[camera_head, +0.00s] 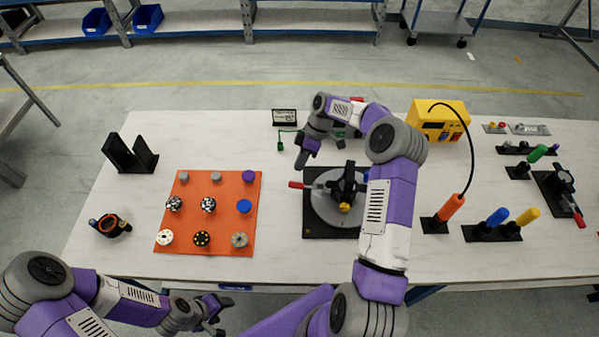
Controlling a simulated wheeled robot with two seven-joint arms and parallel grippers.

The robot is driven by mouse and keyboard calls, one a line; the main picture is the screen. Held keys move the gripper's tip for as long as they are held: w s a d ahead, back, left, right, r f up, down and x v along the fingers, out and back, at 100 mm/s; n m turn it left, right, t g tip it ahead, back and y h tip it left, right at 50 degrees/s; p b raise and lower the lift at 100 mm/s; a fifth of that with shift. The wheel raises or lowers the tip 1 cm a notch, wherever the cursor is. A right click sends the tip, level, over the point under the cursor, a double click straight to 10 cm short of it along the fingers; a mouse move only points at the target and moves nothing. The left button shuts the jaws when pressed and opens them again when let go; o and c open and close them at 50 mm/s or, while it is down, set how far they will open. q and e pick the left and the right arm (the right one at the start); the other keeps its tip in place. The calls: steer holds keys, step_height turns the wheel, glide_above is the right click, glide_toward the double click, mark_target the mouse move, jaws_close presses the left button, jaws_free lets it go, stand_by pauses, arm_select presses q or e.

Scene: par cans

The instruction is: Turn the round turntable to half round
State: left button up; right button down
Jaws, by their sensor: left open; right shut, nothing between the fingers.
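The round turntable (325,207) is a grey disc on a square black base (318,231), near the middle of the table. A black fixture (346,184) with a yellow-orange end (344,207) stands on it. A red handle (296,185) sticks out at its left. My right gripper (301,163) is shut and empty, pointing down just beyond the red handle; it looks apart from it, though the height gap is hard to judge. My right arm covers the area at the disc's right edge. My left gripper (218,311) is open and empty, off the table's front edge.
An orange mat (185,220) with several round parts lies left of the turntable. A yellow box (438,121) with a cable to an orange-handled tool (451,208) stands right. Further right are coloured handles in holders and another red-handled device (562,190). A small sign (284,116) stands behind.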

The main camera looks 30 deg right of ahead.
mark_target(295, 184)
steer(key=shift+s+a+f, duration=0.3)
steer(key=shift+s+a, duration=0.15)
steer(key=shift+s, duration=0.15)
steer(key=shift+s+a+f, duration=0.3)
steer(key=shift+s+a, duration=0.1)
steer(key=shift+s, duration=0.15)
steer(key=shift+s+a+n+g, duration=0.3)
steer(key=shift+s+a+n, duration=0.4)
steer(key=shift+a+n, duration=0.1)
steer(key=shift+d, duration=0.15)
